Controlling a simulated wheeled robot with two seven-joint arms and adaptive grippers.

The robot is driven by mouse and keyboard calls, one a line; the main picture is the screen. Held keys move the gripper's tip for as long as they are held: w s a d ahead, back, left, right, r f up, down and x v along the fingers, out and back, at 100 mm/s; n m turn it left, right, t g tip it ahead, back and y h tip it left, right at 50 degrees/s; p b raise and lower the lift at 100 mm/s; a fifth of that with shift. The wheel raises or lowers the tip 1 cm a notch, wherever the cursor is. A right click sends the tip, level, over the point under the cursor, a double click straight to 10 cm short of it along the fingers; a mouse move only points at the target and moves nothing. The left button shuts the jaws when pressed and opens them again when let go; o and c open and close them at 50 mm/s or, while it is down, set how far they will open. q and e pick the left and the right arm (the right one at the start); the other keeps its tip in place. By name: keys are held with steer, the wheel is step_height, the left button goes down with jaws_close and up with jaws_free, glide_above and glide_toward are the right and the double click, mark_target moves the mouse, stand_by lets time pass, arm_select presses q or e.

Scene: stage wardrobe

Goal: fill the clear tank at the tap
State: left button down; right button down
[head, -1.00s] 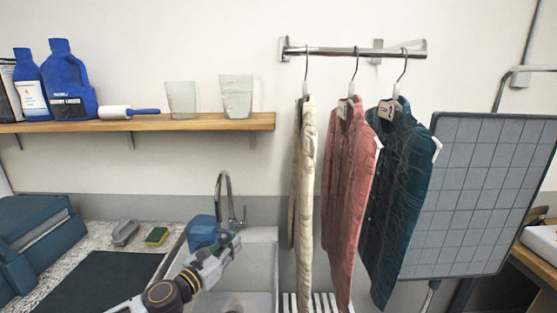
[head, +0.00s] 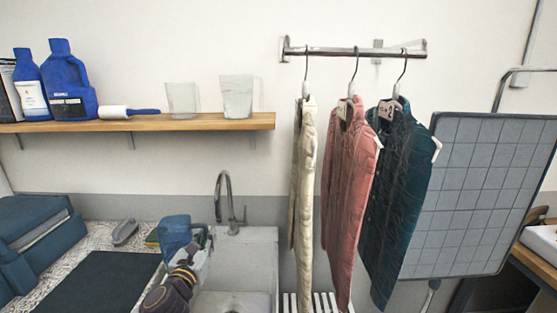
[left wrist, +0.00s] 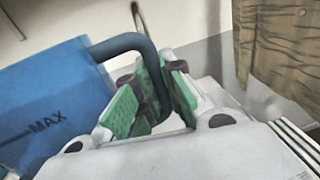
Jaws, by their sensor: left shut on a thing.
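A blue tank (head: 174,232) with a handle is held up at the left side of the sink (head: 255,255); it looks blue rather than clear. In the left wrist view the tank (left wrist: 45,105) carries a MAX line, and its dark handle (left wrist: 122,43) runs between the green pads of my left gripper (left wrist: 155,92). My left gripper (head: 203,238) is shut on that handle. The tank is left of the metal tap (head: 229,195), not under its spout. I cannot tell whether it holds water. My right gripper is not in view.
A dark mat (head: 100,282), a grey object (head: 125,232) and a partly hidden sponge (head: 152,238) lie on the counter. A shelf (head: 190,123) with bottles and two clear jugs is above. Jackets (head: 350,180) hang right of the sink.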

arm_select(q)
steer(key=s+f+y, duration=0.1)
steer(key=s+f, duration=0.2)
steer(key=f, duration=0.4)
steer(key=s+a+f+n, duration=0.1)
steer(key=s+f, duration=0.3)
steer(key=f, duration=0.3)
steer(key=shift+s+f+y, duration=0.3)
steer(key=shift+f+y, duration=0.1)
steer(key=shift+a, duration=0.1)
stand_by(1.2)
